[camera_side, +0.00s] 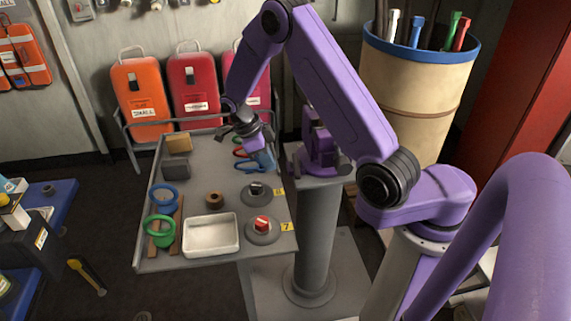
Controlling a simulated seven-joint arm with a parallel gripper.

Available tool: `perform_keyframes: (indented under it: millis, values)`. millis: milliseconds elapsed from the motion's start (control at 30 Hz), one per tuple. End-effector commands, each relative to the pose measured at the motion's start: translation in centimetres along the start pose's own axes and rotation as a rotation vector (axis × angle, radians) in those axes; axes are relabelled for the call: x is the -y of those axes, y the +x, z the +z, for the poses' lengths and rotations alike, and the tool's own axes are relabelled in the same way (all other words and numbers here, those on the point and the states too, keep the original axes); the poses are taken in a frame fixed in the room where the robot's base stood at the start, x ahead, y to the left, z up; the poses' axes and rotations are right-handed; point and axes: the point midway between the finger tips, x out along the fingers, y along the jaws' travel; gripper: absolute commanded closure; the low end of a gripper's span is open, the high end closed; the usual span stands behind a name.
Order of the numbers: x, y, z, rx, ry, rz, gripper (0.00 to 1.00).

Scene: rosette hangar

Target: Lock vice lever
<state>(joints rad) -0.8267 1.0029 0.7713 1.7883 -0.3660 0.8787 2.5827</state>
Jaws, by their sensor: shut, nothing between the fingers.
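A purple fixture (320,150) stands on a grey pedestal, partly behind my arm. It may be the vice, but I cannot make out its lever or the lever's position. My gripper (264,158) hangs over the back right part of the grey tray table, left of this fixture and apart from it. The gripper is small in the view, and its fingers are shut and empty. It overlaps a blue-handled tool in the picture; I cannot tell whether they touch.
The grey tray table (185,255) bears a white tray (211,249), blue ring (164,210), green ring (147,234), red-topped switch (262,238) and several small blocks. Orange and red cases stand behind it. A tan bin (415,115) stands behind my arm.

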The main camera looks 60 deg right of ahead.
Motion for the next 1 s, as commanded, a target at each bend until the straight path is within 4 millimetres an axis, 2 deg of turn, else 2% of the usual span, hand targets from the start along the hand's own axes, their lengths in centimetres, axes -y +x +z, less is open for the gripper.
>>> perform_keyframes:
  millis: [100,200,400,867,1000]
  values:
    - [-0.1,2.2,-0.2,-0.002,-0.001,0.003,1.0]
    - [0.0,2.4,-1.7,0.0,0.001,-0.001,1.0]
    - [0.0,3.1,-3.3,0.0,0.0,-0.001,1.0]
    - [0.0,3.2,-3.8,0.001,-0.003,-0.002,1.0]
    - [-0.1,3.5,-4.5,-0.001,-0.04,-0.016,1.0]
